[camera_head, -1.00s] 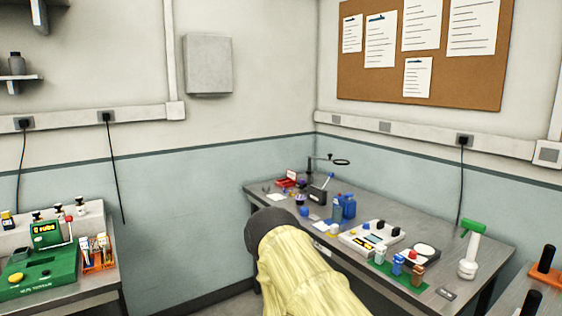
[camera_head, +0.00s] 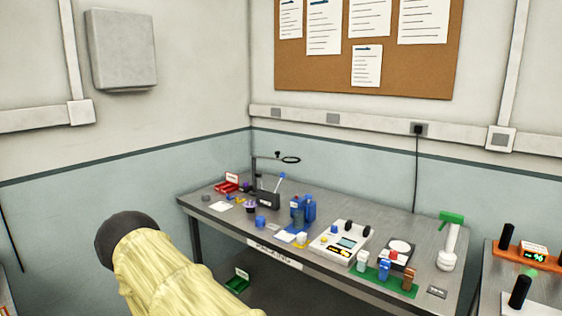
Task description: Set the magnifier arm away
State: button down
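The magnifier arm (camera_head: 276,157) stands at the back left of the grey workbench (camera_head: 318,205). It has a dark upright post and a horizontal arm that ends in a round dark ring lens (camera_head: 291,160), reaching out to the right above the bench. My arm, in a yellow cover, shows at the lower left, in front of the bench and well apart from the magnifier. My gripper is not in the picture.
Near the magnifier are a red box (camera_head: 226,187) and a black holder (camera_head: 263,199). Another bench (camera_head: 486,282) stands right.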

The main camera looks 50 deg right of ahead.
aim_at(276, 153)
jog(key=z, duration=0.6)
jog(key=i, duration=0.7)
jog(key=z, duration=0.85)
